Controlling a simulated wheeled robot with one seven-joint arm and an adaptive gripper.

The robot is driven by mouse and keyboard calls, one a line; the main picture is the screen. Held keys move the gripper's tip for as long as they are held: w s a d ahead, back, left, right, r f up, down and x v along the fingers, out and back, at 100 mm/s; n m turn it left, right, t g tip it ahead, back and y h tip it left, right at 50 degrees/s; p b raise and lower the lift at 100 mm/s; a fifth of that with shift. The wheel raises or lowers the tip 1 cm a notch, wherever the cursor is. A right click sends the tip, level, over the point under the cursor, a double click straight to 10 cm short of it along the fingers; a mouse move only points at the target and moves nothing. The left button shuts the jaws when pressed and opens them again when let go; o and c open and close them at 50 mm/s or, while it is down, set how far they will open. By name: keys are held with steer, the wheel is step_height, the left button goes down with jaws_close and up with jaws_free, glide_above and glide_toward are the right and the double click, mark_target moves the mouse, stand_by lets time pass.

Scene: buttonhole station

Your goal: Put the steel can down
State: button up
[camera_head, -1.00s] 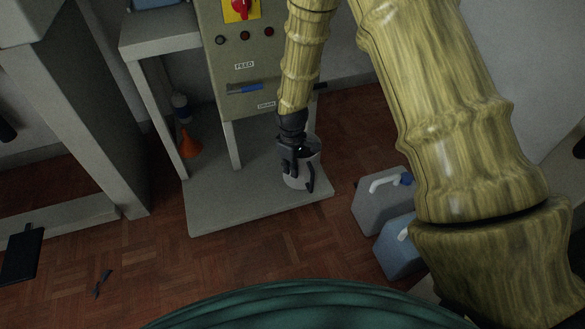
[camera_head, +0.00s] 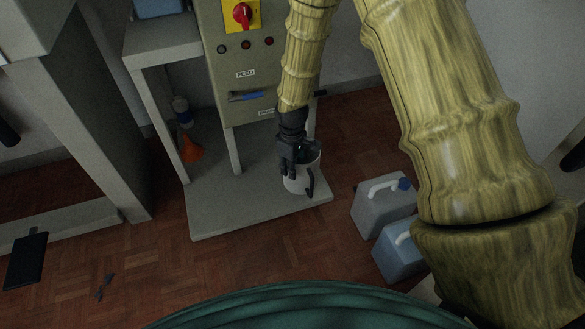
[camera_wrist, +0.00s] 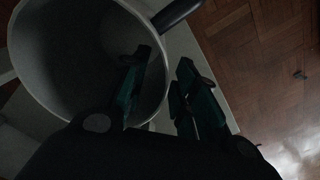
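The steel can (camera_head: 301,185) is a pale grey open-topped can with a dark handle. It stands upright on the grey base plate of the machine. My gripper (camera_head: 293,162) is at its rim, reaching down from above. In the wrist view the can (camera_wrist: 60,95) fills the left side. My gripper (camera_wrist: 163,68) has one finger inside the can and one outside, with the rim between them. The fingers look spread, with a gap around the wall. The can's lower part is hidden in the wrist view.
The grey base plate (camera_head: 240,212) has free room left of the can. An orange funnel (camera_head: 191,148) and a small bottle stand behind. Two jugs, one grey (camera_head: 383,212) and one blue (camera_head: 398,253), stand on the floor at right. The machine cabinet (camera_head: 240,60) rises behind.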

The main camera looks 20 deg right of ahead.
step_height(320, 180, up, 9)
steer(key=p, duration=0.4)
steer(key=shift+f, duration=0.15)
stand_by(0.9)
